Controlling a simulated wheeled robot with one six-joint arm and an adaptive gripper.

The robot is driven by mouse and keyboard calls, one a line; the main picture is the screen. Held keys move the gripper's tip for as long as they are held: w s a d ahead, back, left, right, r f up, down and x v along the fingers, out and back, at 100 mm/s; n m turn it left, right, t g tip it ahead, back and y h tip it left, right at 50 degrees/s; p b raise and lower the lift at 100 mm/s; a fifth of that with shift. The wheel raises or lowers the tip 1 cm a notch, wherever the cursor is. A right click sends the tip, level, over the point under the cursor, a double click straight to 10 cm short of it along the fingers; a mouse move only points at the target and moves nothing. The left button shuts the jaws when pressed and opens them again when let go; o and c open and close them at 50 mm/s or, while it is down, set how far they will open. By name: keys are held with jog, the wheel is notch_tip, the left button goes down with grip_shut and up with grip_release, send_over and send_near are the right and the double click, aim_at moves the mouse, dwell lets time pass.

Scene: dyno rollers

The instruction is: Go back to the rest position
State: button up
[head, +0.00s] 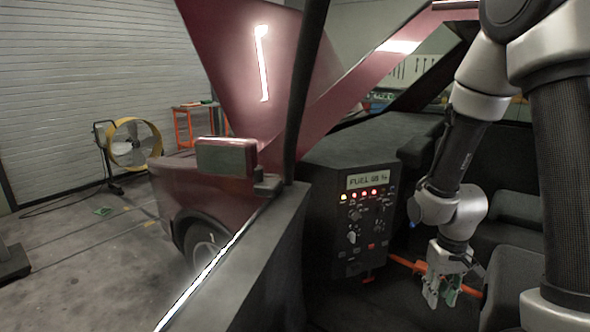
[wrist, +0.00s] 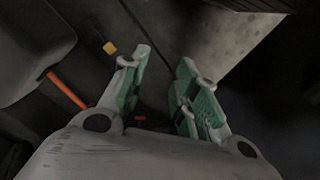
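My gripper (head: 441,291) hangs at the end of my arm inside the car, at the lower right of the head view. It points downward beside the orange bar. In the wrist view my gripper (wrist: 160,85) shows two fingers with green pads standing apart, with nothing between them but the dark floor below. The gripper is open and empty. No marker of a rest position shows in either view.
A control panel (head: 362,215) with a lit display and red lights stands left of my gripper. An orange bar (head: 403,263) runs behind the gripper. Dark seats (head: 513,280) are close on the right. The red car door edge and a yellow fan (head: 133,144) are at left.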

jog(key=s+r+t, duration=0.1)
jog(key=s+r, duration=0.3)
jog(key=r, duration=0.4)
jog(key=s+d+r+t, duration=0.1)
jog(key=s+r, duration=0.3)
jog(key=r, duration=0.5)
jog(key=s+r+t, duration=0.2)
jog(key=s+r, duration=0.2)
jog(key=r, duration=0.5)
jog(key=shift+s+d+r+t, duration=0.15)
jog(key=shift+s+d+t, duration=0.15)
jog(key=shift+s, duration=0.05)
jog(key=shift+o, duration=0.2)
